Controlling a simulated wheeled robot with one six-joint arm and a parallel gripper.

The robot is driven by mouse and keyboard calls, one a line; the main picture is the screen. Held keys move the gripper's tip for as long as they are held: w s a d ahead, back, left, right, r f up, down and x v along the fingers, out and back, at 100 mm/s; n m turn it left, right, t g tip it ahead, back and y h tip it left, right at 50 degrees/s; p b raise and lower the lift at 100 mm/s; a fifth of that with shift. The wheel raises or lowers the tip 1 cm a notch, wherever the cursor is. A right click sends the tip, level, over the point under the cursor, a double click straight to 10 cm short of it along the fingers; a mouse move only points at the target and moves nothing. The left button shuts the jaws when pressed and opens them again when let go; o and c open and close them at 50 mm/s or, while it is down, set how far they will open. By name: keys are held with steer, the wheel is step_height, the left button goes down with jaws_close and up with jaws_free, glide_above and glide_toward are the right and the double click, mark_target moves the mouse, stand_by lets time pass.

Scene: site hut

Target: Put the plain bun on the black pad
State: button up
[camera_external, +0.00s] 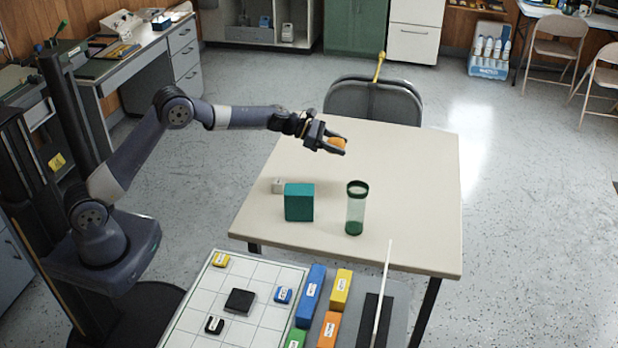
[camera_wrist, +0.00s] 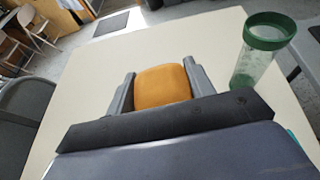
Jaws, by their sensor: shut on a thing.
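The plain bun (camera_external: 338,143), orange-brown and smooth, is between the fingers of my gripper (camera_external: 333,143), which is shut on it. The wrist view also shows the bun (camera_wrist: 163,86) between the two grey fingers of my gripper (camera_wrist: 160,88). My gripper holds it over the far part of the beige table (camera_external: 410,200); the exact height is hard to tell. A black square pad (camera_external: 240,301) lies on the white gridded board (camera_external: 265,272) at the front, well below and left of my gripper in the external view. The pad is not in the wrist view.
On the table stand a teal box (camera_external: 299,202), a clear green-lidded jar (camera_external: 355,210) and a small white block (camera_external: 278,185). Blue (camera_external: 311,295), yellow (camera_external: 340,290) and orange (camera_external: 329,329) blocks lie beside the board. A thin upright panel (camera_external: 383,290) stands at their right.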

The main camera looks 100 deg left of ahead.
steer(key=w+d+r+m+h+b, duration=0.1)
steer(key=w+d+r+h+b, duration=0.15)
steer(key=d, duration=1.15)
steer(key=m+g+h+b, duration=0.1)
steer(key=m+h+b, duration=0.35)
steer(key=b, duration=0.35)
glide_above(241, 299)
step_height(241, 299, down, 7)
steer(key=shift+y, duration=0.3)
step_height(241, 299, down, 11)
steer(key=b, duration=0.5)
steer(key=shift+w+f, duration=0.1)
